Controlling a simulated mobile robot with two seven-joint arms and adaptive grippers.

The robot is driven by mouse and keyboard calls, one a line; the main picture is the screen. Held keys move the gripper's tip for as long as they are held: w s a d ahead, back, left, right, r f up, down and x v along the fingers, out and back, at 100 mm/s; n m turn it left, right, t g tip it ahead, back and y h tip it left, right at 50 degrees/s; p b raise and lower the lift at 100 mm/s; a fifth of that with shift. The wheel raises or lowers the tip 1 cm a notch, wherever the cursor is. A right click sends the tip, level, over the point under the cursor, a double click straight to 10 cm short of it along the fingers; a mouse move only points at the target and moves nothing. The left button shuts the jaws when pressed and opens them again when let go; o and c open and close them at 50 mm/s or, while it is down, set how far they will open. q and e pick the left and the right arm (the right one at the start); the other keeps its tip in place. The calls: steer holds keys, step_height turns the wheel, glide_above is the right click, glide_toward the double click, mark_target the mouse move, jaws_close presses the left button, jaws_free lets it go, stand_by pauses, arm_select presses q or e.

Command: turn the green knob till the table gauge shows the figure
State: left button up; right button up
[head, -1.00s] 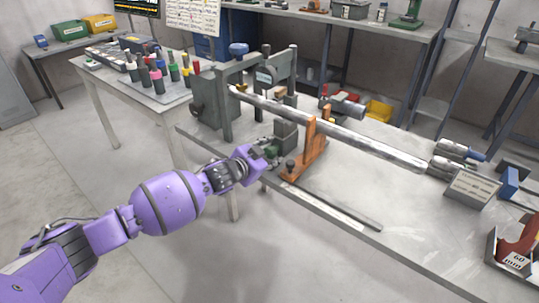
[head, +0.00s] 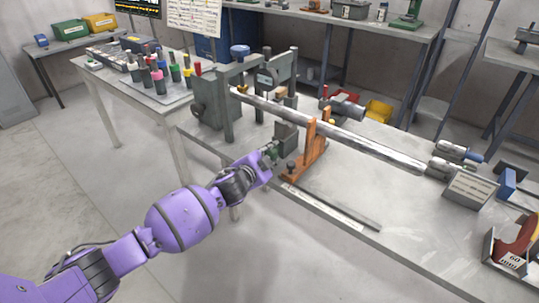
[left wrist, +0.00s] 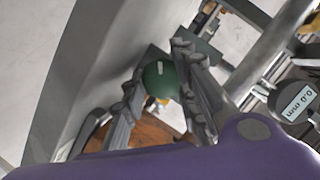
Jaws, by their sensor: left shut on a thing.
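The green knob (left wrist: 160,80), with a pale mark on its face, sits between the two fingers of my left gripper (left wrist: 156,92) in the left wrist view. The gripper is shut on it. In the head view my left gripper (head: 268,158) is at the near side of the bench fixture and mostly hides the knob. A round gauge (left wrist: 292,104) with a small screen shows at the right of the left wrist view. Its screen seems to read 0.0 mm, seen turned. My right gripper is not in view.
A long metal rod (head: 335,130) lies across the fixture and an orange stand (head: 307,160) close to the gripper. A grey sign plate (head: 470,188) stands at the bench's right. A side table (head: 120,95) holds coloured-handled tools. The near bench surface is largely bare.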

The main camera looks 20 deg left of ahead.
arm_select(q)
steer(key=o, duration=1)
steer(key=shift+s+d+f, duration=0.15)
steer(key=shift+d+f, duration=0.1)
steer(key=shift+f, duration=0.05)
steer(key=shift+c, duration=0.2)
steer(key=shift+o, duration=0.6)
steer(key=shift+r, duration=0.15)
steer(key=shift+a, duration=0.1)
